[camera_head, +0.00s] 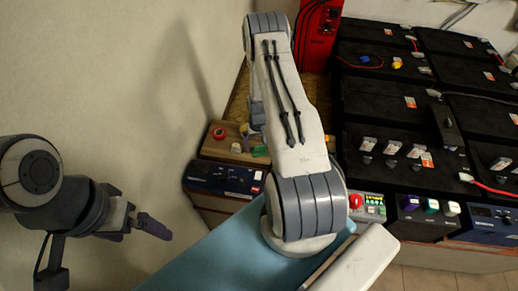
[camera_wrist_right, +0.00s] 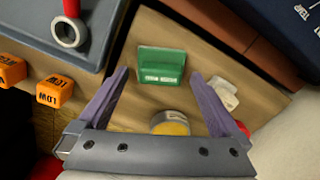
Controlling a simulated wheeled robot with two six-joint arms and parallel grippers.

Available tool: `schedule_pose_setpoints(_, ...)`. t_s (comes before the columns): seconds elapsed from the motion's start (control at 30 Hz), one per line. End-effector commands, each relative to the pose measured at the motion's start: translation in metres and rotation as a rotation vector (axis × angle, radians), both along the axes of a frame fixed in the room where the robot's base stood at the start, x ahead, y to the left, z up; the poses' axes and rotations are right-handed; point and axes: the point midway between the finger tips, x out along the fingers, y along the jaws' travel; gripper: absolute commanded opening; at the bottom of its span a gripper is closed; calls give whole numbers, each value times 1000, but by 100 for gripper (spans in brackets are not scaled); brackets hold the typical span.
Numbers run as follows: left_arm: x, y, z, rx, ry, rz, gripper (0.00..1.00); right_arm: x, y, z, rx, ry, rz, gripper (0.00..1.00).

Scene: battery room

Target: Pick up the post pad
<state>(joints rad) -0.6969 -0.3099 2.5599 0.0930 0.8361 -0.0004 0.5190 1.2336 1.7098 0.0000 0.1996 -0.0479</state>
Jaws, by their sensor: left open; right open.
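The right wrist view shows a green block (camera_wrist_right: 162,62) with a small pale label, which I take to be the post pad; its print is too small to read. It rests on a wooden board, and a green piece (camera_head: 260,151) also shows in the head view. My right gripper (camera_wrist_right: 158,76) is open, its purple fingers on either side of the block's near edge, with nothing held. In the head view, my right arm mostly hides that gripper. My left gripper (camera_head: 143,223) is open and empty beside the wall at the left.
On the board (camera_head: 222,153) are a yellow-topped tin (camera_wrist_right: 170,124), a cream piece (camera_wrist_right: 222,94) and a red roll (camera_head: 220,133). A grey tray (camera_wrist_right: 88,52) holds a red-handled ring tool (camera_wrist_right: 69,30), near orange cubes (camera_wrist_right: 53,92). Black batteries (camera_head: 380,98) fill the right.

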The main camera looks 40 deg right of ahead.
Motion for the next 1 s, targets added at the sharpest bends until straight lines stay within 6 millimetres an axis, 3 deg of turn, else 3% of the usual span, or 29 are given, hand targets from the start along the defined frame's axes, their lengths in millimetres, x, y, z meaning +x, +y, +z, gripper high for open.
schedule_pose_setpoints(0.2, 0, 0, 0, 0, 0, 0, 100, 1, 0, -1, -1, -2, 0, 100)
schedule_pose_setpoints(0.27, 0, 0, 0, 0, 0, 0, 100, 1, 0, -1, -1, -2, 0, 81)
schedule_pose_setpoints(0.4, 0, 0, 0, 0, 0, 0, 100, 0, 0, -1, 0, -1, 0, 27)
schedule_pose_setpoints(0.43, 0, 0, 0, 0, 0, 0, 100, 0, 0, -1, 0, -1, 0, 19)
schedule_pose_setpoints(0.77, 0, 0, -1, 0, 0, 0, 100, 1, 0, 2, -1, -2, 0, 18)
schedule_pose_setpoints(1.0, 0, 0, -9, 0, 0, 0, 100, 2, -1, 27, -3, -5, 0, 18)
